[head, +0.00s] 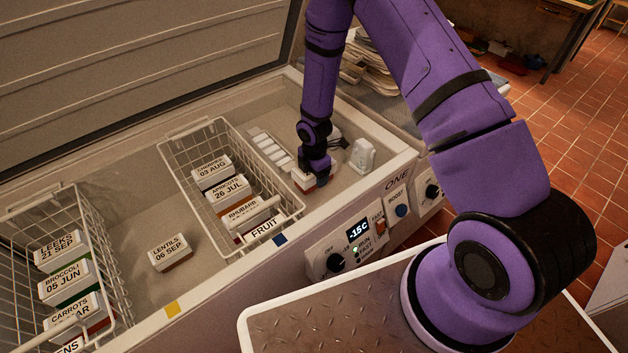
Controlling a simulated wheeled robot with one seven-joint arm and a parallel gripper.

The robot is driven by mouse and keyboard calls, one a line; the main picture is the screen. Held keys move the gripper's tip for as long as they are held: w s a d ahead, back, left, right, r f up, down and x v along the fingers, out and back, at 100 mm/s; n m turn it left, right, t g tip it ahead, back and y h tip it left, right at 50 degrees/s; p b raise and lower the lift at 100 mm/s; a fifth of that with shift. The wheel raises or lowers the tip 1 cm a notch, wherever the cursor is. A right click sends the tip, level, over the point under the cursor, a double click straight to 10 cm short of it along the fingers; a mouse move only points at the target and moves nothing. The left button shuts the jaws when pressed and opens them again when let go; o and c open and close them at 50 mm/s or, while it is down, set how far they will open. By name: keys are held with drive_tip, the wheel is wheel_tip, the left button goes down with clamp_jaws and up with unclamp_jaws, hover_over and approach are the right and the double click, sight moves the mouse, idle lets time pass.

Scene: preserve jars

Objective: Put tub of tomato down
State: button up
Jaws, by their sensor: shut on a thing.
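My gripper (312,172) reaches down into the open chest freezer, right of the fruit basket. It is shut on a small tub (303,182), of which a white lid edge and a reddish-orange side show. I take this to be the tub of tomato, but its label is hidden by the gripper. The tub is low, close to the freezer's inner surface (345,181). I cannot tell whether it touches that surface.
A wire fruit basket (182,143) with labelled tubs stands left of my gripper. A white device (362,156) stands to its right, an ice tray (270,148) behind. A lentils tub (170,252) sits alone. Another wire basket (112,250) holds vegetable tubs. Freezer floor (130,285) shows bare around the lentils.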

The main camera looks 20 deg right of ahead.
drive_tip(key=shift+f, duration=1.75)
drive_tip(key=shift+f, duration=0.15)
drive_tip(key=o, duration=1.2)
drive_tip(key=shift+o, duration=0.2)
